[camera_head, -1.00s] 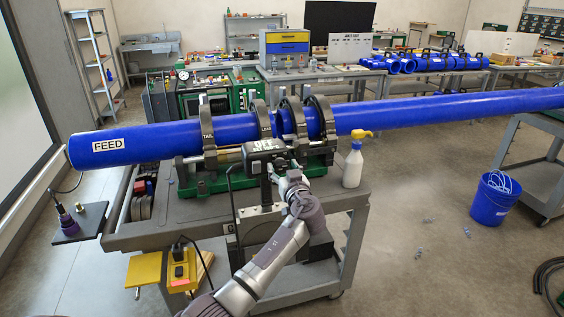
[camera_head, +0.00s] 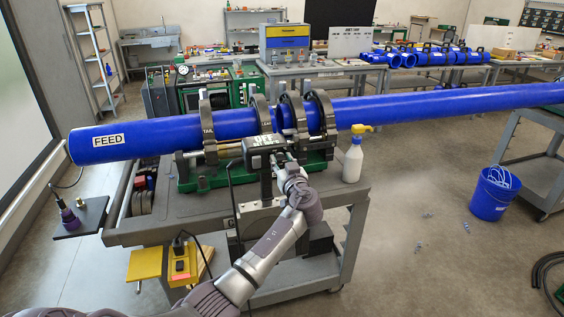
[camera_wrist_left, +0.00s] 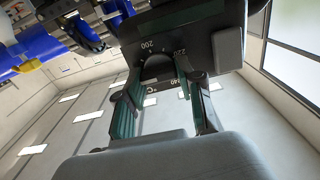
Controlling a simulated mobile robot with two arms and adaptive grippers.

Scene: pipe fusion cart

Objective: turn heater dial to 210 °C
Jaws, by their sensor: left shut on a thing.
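The heater's dark control box (camera_head: 262,142) stands on a post at the cart's front, below the blue pipe. Light lettering shows on its upper face but is too small to read surely. In the left wrist view the box (camera_wrist_left: 195,40) carries a dark round dial (camera_wrist_left: 155,65) with 200, 220, 240 and °C marked around it. My left gripper (camera_head: 281,158) is at the box's front. Its two green-lined fingers (camera_wrist_left: 158,72) lie on either side of the dial and are closed on it. The dial's pointer cannot be read. My right gripper is out of view.
The blue FEED pipe (camera_head: 180,135) runs through black clamps (camera_head: 320,115) just behind the box. A white spray bottle (camera_head: 352,163) stands right of it on the cart (camera_head: 150,232). A yellow-and-red socket box (camera_head: 182,264) sits front left. A blue bucket (camera_head: 492,195) stands on the floor.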

